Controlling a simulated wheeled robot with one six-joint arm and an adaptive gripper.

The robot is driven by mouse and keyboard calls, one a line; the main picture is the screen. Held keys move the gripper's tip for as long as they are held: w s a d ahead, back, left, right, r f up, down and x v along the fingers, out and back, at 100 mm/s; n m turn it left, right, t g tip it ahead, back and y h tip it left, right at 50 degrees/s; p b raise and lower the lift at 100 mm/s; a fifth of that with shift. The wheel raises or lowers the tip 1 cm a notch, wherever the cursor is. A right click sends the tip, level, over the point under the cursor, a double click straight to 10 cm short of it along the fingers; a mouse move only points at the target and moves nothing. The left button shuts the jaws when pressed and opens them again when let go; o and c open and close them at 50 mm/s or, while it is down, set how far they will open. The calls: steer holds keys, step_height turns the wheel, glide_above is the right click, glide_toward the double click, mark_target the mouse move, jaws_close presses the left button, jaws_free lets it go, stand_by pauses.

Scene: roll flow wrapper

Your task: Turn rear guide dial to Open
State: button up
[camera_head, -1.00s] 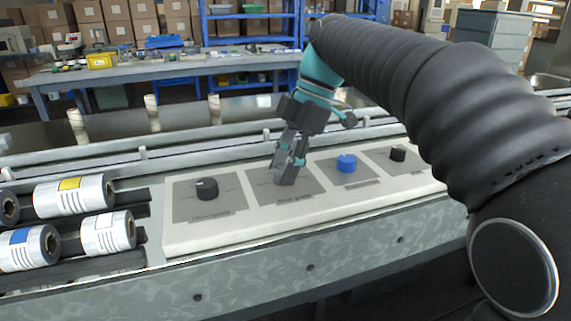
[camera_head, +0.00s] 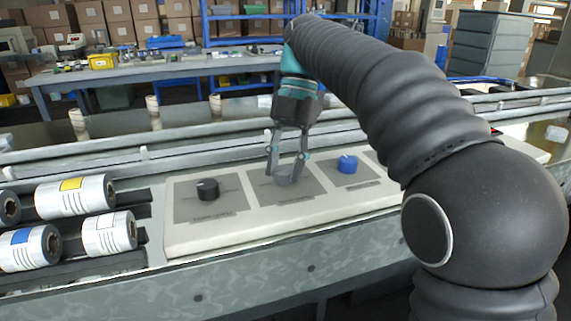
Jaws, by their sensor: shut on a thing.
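The white control panel (camera_head: 235,236) bears a row of dials on grey squares. My gripper (camera_head: 284,176) points down over the second square from the left and is shut on a grey dial (camera_head: 284,172), with one finger on each side of it. I take this to be the rear guide dial; its label is too small to read surely. Its pointer and the Open mark cannot be made out, partly hidden by the fingers.
A black dial (camera_head: 208,189) is left of my gripper and a blue dial (camera_head: 347,164) right of it. Label rolls (camera_head: 75,197) lie at the left, and a rail (camera_head: 190,158) runs behind the panel.

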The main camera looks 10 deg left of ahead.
stand_by(0.5)
steer(key=o, duration=1.1)
steer(key=shift+o, duration=0.2)
